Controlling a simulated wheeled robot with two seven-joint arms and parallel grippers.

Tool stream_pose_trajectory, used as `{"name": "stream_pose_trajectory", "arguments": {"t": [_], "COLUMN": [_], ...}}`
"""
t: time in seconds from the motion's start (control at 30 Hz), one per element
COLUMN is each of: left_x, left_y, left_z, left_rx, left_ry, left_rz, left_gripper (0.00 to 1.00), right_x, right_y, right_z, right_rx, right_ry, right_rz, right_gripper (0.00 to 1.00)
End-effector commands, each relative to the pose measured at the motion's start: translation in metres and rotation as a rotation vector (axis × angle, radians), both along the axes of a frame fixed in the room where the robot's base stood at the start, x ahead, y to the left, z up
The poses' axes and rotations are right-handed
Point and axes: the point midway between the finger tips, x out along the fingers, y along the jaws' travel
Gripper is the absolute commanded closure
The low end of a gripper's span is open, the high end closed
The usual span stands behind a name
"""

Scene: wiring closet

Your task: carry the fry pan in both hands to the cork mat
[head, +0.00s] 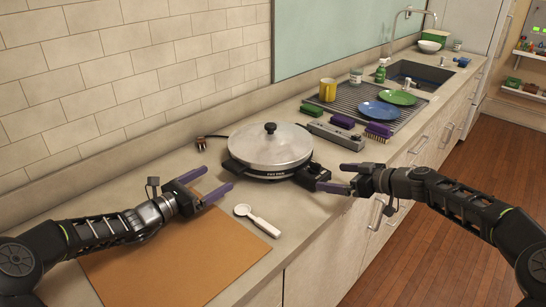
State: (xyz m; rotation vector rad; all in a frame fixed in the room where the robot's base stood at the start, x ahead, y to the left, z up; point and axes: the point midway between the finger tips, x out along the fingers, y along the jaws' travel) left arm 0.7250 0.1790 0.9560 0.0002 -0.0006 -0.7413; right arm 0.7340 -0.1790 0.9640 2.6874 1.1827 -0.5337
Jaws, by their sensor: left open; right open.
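The fry pan (270,150) stands on the counter, with a silver lid, a black knob on top and a dark base. A black handle (234,166) sticks out at its left and a black block (313,176) at its right. The cork mat (165,268) lies flat and bare on the counter at the lower left, partly hidden by my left arm. My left gripper (218,177) is open and empty, just short of the left handle. My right gripper (331,176) is open at the right block; I cannot tell whether it touches.
A white measuring spoon (256,219) lies between mat and pan. A plug (201,143) lies behind the pan. Brushes, a grey box (335,135) and a dish rack with a blue plate (379,112) and a green plate (397,97) stand beyond. The counter's front edge is close to the pan.

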Motion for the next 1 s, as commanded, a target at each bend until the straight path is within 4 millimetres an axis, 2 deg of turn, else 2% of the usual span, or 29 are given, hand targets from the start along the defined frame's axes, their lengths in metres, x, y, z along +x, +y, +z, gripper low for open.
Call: {"name": "stream_pose_trajectory", "arguments": {"t": [0.27, 0.7, 1.0], "left_x": [0.010, 0.052, 0.058], "left_y": [-0.010, -0.048, -0.053], "left_z": [0.000, 0.000, -0.001], "left_rx": [-0.001, 0.001, 0.001], "left_ry": [0.001, -0.001, 0.001], "left_rz": [-0.002, -0.001, 0.000], "left_gripper": [0.06, 0.06, 0.06], "right_x": [0.008, 0.044, 0.049], "right_y": [0.010, 0.049, 0.053], "right_z": [-0.006, -0.028, -0.030], "right_rx": [0.002, 0.000, 0.000], "right_ry": [0.001, 0.000, 0.000], "right_rz": [0.002, 0.001, 0.000], "right_gripper": [0.00, 0.00, 0.00]}}
